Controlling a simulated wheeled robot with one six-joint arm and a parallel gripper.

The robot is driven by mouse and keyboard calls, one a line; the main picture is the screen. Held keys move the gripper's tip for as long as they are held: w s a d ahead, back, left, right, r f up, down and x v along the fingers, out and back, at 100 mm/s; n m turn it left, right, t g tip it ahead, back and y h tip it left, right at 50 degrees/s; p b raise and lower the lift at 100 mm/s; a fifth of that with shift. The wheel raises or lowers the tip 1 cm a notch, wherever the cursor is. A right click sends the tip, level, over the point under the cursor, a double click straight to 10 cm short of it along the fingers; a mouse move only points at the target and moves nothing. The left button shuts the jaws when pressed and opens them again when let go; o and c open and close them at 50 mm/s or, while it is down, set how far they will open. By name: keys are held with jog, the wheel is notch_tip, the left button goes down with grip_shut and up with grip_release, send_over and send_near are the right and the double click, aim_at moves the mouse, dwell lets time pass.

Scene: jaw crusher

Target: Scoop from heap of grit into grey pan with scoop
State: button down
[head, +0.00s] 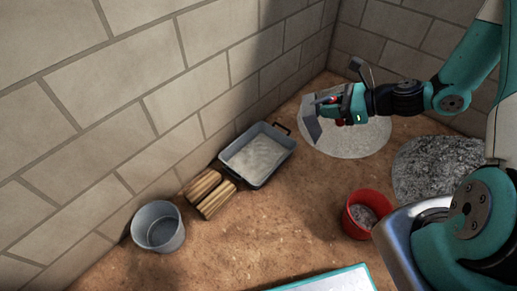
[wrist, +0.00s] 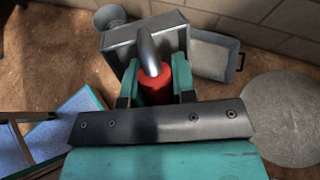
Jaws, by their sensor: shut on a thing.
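My gripper (head: 341,104) is shut on the red handle of the scoop (head: 312,124), above the pale round heap (head: 362,138) at the back. In the wrist view my gripper (wrist: 155,88) grips the red handle, with the scoop's grey metal box (wrist: 118,58) beyond it. I cannot tell whether the scoop holds anything. The grey pan (head: 282,158) stands by the wall, left of the scoop, with a pale layer inside. It also shows in the wrist view (wrist: 228,42). A dark speckled heap (head: 435,168) lies at right; I cannot tell which heap is grit.
Wood blocks (head: 208,193) and a grey bucket (head: 170,240) line the left wall. A red bucket (head: 352,222) with grey contents stands right of centre. A teal-edged panel (head: 325,283) is at the front. Bare ground lies between pan and red bucket. Block walls close the back.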

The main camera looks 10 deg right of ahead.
jog(key=r+p, duration=0.1)
jog(key=p, duration=0.2)
jog(key=shift+r+h, duration=0.2)
jog(key=shift+h, duration=0.1)
notch_tip(320, 180, up, 3)
jog(key=g+h+p, duration=0.1)
jog(key=h+p, duration=0.1)
jog(key=p, duration=0.3)
jog(key=g+h+p, duration=0.1)
jog(key=h+p, duration=0.1)
jog(key=p, duration=0.4)
jog(key=shift+a+n+g+h, duration=0.1)
jog(key=shift+n+g+h, duration=0.2)
jog(key=shift+n+h, duration=0.1)
notch_tip(320, 180, up, 2)
jog(key=h+p, duration=0.2)
jog(key=p, duration=0.1)
jog(key=g+h+p, duration=0.1)
jog(key=p, duration=0.2)
jog(key=shift+a+r+n+g+h+p, duration=0.1)
jog(key=shift+n+g+h+p, duration=0.2)
jog(key=shift+h+p, duration=0.1)
jog(key=shift+r+h+p, duration=0.25)
jog(key=shift+h+p, duration=0.1)
jog(key=shift+h, duration=0.05)
jog(key=shift+d+g+h, duration=0.2)
jog(key=shift+g+h, duration=0.2)
jog(key=shift+h, duration=0.1)
